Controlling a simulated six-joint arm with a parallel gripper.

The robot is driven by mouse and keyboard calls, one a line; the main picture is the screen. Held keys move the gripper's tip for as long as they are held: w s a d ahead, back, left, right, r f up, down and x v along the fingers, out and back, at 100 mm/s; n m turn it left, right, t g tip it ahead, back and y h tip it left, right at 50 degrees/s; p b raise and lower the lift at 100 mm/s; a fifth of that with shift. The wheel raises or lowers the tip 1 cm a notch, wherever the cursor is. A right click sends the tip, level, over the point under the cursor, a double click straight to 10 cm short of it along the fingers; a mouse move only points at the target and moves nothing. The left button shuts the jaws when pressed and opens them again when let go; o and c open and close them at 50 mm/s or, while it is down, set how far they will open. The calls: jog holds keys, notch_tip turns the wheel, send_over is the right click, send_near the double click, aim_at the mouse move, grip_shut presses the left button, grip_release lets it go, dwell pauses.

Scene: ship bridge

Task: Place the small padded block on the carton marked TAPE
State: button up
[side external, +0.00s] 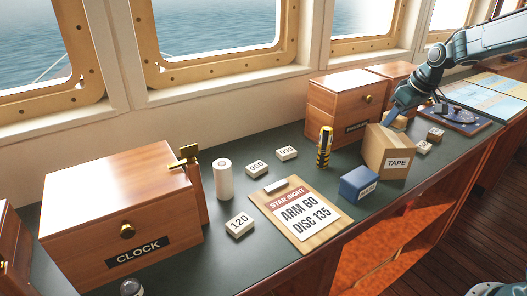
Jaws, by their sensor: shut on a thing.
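The carton marked TAPE (397,163) is a brown box standing on the dark green counter, right of centre. My gripper (395,117) points down just above the carton's top.
A blue box (359,184) and a black-and-yellow cylinder (325,147) stand left of the carton. Wooden cabinets (335,112) stand behind. Small white number blocks (423,148), a clipboard (298,215), a white roll (223,180) and the CLOCK case (125,215) share the counter.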

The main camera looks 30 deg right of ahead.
jog(key=shift+f, duration=1)
jog(key=shift+f, duration=0.1)
jog(key=o, duration=1)
jog(key=shift+v, duration=6.1)
